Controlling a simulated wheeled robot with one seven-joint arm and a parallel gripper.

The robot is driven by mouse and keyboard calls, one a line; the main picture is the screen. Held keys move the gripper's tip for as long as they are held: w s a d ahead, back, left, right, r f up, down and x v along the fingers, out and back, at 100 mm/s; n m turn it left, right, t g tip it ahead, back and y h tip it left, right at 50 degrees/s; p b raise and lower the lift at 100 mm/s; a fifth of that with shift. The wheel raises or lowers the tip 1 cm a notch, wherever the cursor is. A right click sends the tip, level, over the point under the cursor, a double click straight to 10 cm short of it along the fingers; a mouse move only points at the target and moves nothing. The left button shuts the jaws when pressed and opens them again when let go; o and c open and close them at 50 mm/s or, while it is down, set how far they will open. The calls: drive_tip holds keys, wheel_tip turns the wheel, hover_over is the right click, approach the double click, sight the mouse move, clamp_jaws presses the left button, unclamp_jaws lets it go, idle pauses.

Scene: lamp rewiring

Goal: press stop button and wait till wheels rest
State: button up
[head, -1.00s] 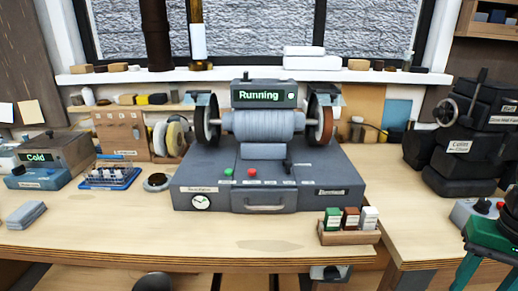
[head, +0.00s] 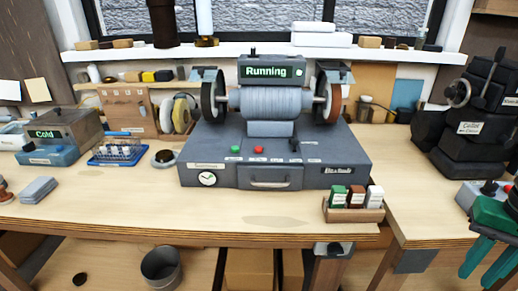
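The grey bench grinder (head: 275,170) stands in the middle of the workbench. A red button (head: 259,150), which looks like the stop button, sits on the sloping front panel beside a green button (head: 235,149). A dark wheel (head: 209,101) is on the left of the ribbed motor body and a brown-rimmed wheel (head: 333,96) on the right. The still picture does not show whether they turn.
A wooden holder (head: 352,215) with several small blocks stands at the right front. A "Cold" unit (head: 55,140) and a blue tray (head: 118,150) are on the left. Dark machinery (head: 470,125) stands at the right. The front strip of bench (head: 150,215) is mostly clear.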

clamp_jaws()
idle(1.4)
